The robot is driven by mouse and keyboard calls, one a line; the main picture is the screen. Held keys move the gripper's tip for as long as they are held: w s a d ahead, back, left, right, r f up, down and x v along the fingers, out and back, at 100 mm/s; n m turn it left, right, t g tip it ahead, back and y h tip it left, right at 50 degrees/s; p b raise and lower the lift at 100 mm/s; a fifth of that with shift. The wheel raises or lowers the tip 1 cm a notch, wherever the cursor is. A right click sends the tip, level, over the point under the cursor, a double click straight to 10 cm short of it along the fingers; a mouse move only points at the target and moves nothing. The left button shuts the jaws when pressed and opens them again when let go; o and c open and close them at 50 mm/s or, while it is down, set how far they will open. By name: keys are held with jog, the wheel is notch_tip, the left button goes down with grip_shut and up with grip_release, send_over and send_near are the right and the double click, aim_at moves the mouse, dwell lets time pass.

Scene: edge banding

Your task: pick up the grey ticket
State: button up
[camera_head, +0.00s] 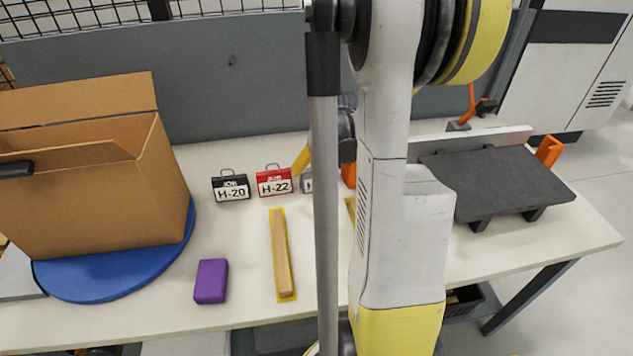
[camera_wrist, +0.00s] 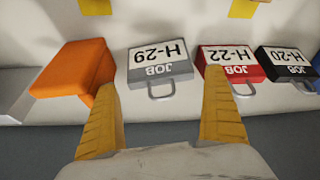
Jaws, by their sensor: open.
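The grey ticket (camera_wrist: 160,64), marked JOB H-29, lies on the white table in the wrist view, upside down in the picture, with its wire handle toward me. In the head view only a sliver of the grey ticket (camera_head: 307,182) shows beside my arm, which hides the rest. My gripper (camera_wrist: 160,88) is open, its two yellow fingers apart on either side of the ticket's handle. Nothing is between the fingers' tips that they visibly touch. In the head view one yellow finger of my gripper shows just above the ticket; the other is hidden.
A red ticket H-22 (camera_wrist: 232,64) and a black ticket H-20 (camera_wrist: 287,66) stand on one side. An orange block (camera_wrist: 75,70) is close on the other. A wood strip (camera_head: 281,255), purple block (camera_head: 211,281), cardboard box (camera_head: 95,190) and dark platform (camera_head: 495,180) are also on the table.

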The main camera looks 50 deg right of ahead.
aim_at(318, 168)
jog(key=shift+b+x, duration=0.3)
jog(key=shift+x, duration=0.9)
jog(key=shift+r, duration=0.1)
jog(key=c, duration=0.7)
jog(key=shift+c, duration=0.2)
notch_tip(318, 168, up, 10)
jog(key=p, duration=0.4)
